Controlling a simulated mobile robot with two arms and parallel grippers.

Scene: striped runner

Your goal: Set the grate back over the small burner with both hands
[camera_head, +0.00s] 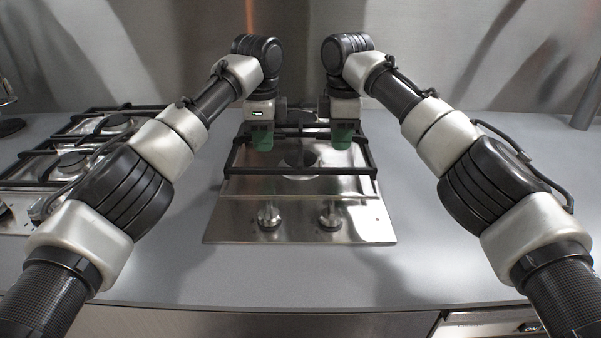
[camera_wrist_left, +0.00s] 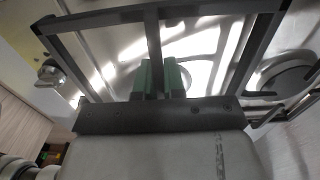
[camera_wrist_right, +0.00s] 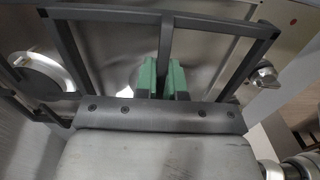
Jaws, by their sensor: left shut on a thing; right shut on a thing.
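The black grate (camera_head: 300,171) is a rectangular frame with cross bars, over the steel two-knob hob in the head view. My left gripper (camera_head: 262,142) has green fingers shut on a bar at the grate's left part; the left wrist view shows the bar (camera_wrist_left: 153,40) between the fingers (camera_wrist_left: 159,78). My right gripper (camera_head: 342,138) is shut on a bar at the right part; the right wrist view shows that bar (camera_wrist_right: 165,42) too. The small burner (camera_head: 299,160) is partly hidden behind the grate; it also shows in the right wrist view (camera_wrist_right: 40,76). I cannot tell whether the grate touches the hob.
Two knobs (camera_head: 269,215) and (camera_head: 331,216) stand at the front of the steel hob plate (camera_head: 300,232). Another hob with black grates (camera_head: 88,140) lies to the left. A steel wall (camera_head: 420,50) rises behind. The grey counter (camera_head: 430,265) is clear at front and right.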

